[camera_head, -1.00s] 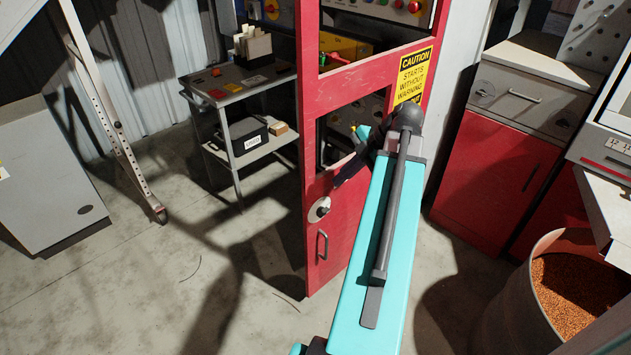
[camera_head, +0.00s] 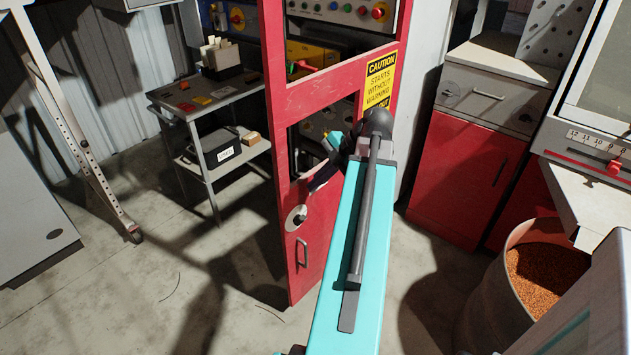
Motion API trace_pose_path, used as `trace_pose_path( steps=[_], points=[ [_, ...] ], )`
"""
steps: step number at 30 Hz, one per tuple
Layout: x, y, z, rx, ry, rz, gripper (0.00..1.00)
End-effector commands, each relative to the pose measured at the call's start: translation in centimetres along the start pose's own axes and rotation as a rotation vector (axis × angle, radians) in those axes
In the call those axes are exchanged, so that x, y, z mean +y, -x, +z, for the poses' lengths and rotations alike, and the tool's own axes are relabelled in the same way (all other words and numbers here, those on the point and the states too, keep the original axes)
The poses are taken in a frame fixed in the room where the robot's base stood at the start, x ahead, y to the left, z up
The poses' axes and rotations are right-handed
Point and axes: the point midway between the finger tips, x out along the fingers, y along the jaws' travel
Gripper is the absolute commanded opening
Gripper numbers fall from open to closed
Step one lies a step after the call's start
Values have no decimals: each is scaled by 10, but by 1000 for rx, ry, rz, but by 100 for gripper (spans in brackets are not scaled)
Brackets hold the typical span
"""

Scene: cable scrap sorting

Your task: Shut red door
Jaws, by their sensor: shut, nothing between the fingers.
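The red door (camera_head: 312,100) stands upright in the middle of the view, with window openings and a yellow caution sign (camera_head: 379,80). It appears to stand open, its free edge on the left with a round lock plate (camera_head: 296,217) and a pull handle (camera_head: 302,253). My turquoise arm reaches up over the door's lower right part and hides some of it. My gripper (camera_head: 322,179) is at the door's lower opening, shut and empty. I cannot tell whether it touches the door.
A grey cart (camera_head: 208,103) with boxes stands left behind the door. A ladder-like stand (camera_head: 75,130) is at the far left. A red cabinet (camera_head: 463,180) and a barrel of copper granules (camera_head: 530,285) are on the right. The floor (camera_head: 150,290) left of the door is mostly clear.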

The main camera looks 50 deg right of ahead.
Motion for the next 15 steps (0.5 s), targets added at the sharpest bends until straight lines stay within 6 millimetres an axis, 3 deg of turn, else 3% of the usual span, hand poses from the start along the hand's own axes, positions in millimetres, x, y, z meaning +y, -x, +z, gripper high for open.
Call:
trace_pose_path(
  steps=[15],
  points=[
    [0, -59, -1, 2, -1, -2, 0]
  ],
)
